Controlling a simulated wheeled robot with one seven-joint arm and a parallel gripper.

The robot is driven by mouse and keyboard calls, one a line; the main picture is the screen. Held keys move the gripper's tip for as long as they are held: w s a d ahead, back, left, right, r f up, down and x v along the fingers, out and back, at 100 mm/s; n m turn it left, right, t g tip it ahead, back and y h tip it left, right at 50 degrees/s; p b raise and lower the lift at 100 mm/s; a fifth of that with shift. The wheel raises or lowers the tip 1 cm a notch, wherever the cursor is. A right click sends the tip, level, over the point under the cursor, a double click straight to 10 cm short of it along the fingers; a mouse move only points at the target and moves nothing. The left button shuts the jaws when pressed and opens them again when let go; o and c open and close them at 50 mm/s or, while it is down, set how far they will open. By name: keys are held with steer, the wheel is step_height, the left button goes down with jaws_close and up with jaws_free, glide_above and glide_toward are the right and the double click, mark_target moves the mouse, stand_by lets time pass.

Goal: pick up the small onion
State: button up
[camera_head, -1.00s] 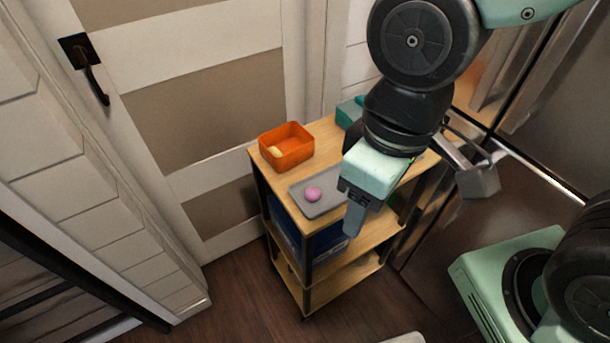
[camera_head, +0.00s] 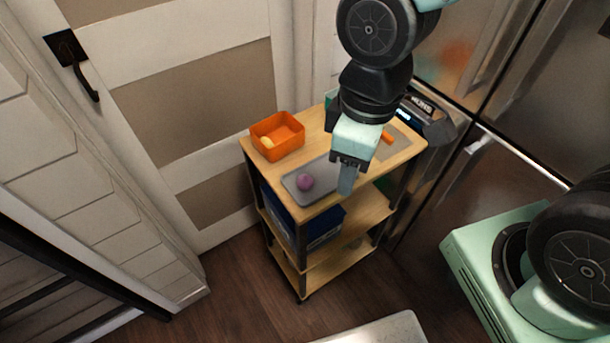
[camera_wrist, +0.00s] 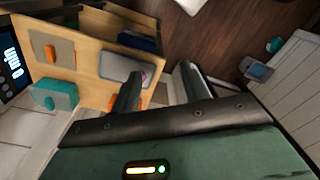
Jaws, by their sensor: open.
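The small onion (camera_head: 305,182), round and purple-pink, lies on a grey tray (camera_head: 322,190) on the top shelf of a wooden cart. My gripper (camera_head: 347,182) is over the tray's right side, to the right of the onion and apart from it. In the wrist view my gripper (camera_wrist: 160,85) shows two spread fingers with nothing held between them. The grey tray (camera_wrist: 115,66) shows beyond the left finger, and the onion (camera_wrist: 142,76) is partly hidden behind that finger.
An orange bin (camera_head: 277,136) with a pale yellow item stands at the cart's back left. An orange item (camera_head: 387,138) lies on a board at the right, near a dark appliance with a display (camera_head: 428,115). A teal thing (camera_wrist: 55,95) shows in the wrist view.

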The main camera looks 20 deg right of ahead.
steer(key=w+d+f+n+y+p, duration=0.2)
steer(key=w+d+n+y+p, duration=0.2)
steer(key=w+n+p, duration=0.55)
steer(key=m+b, duration=0.1)
steer(key=b, duration=0.2)
glide_above(308, 177)
steer(key=d, duration=0.2)
steer(key=f, duration=1.1)
steer(key=shift+s+d+f, duration=0.2)
steer(key=shift+s+f, duration=0.05)
steer(key=shift+f, duration=0.05)
steer(key=shift+w+p+x, duration=0.1)
steer(key=shift+p+x, duration=0.4)
steer(key=shift+x, duration=0.85)
steer(key=shift+w+p+x, duration=0.15)
steer(key=shift+p+x, duration=0.35)
steer(key=shift+x, duration=0.85)
steer(key=shift+a, duration=0.1)
steer(key=c, duration=0.7)
